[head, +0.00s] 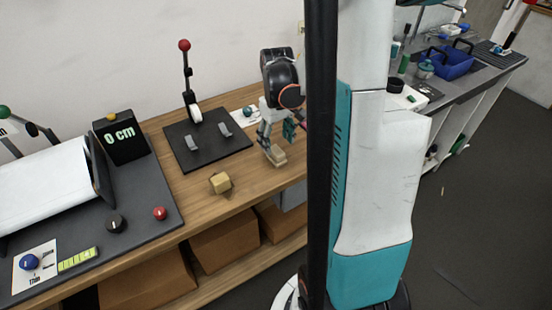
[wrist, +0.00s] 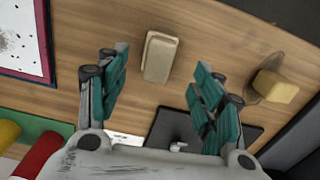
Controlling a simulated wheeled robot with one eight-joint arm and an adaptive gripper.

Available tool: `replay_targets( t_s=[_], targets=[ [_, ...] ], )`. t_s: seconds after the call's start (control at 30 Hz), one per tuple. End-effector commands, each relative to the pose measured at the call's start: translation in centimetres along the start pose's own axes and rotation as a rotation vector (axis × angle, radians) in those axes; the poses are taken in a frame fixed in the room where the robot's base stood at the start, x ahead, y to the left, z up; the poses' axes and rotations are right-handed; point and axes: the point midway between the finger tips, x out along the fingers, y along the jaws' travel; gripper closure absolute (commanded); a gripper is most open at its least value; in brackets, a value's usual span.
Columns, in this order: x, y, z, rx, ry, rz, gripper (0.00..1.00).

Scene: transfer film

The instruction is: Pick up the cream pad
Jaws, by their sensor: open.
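The cream pad (head: 277,156) is a small pale block lying on the wooden bench top. In the wrist view the cream pad (wrist: 160,57) lies just beyond the gap between the fingers, nearer the left finger. My gripper (head: 277,132) is above and just behind the pad in the head view. In the wrist view my gripper (wrist: 160,80) is open, with its teal finger pads wide apart and nothing held between them. Whether a fingertip touches the bench is hard to tell.
A yellowish block (head: 220,183) sits on a dark patch to the left of the pad; it shows at the right in the wrist view (wrist: 275,90). A black plate (head: 205,143) with a red-knobbed lever stands behind. Bare wood lies around the pad.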

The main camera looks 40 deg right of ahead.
Motion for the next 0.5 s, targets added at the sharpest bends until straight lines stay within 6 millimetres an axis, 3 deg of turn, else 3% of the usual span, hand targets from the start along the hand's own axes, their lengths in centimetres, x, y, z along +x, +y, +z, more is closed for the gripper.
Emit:
replay_targets(
  t_s=[0.27, 0.5],
  targets=[
    [1.7, 0.0, 0.0, 0.0, 0.0, 0.0, 0.39],
    [5.0, 0.1, -0.3, 0.0, 0.0, 0.0, 0.39]
  ],
)
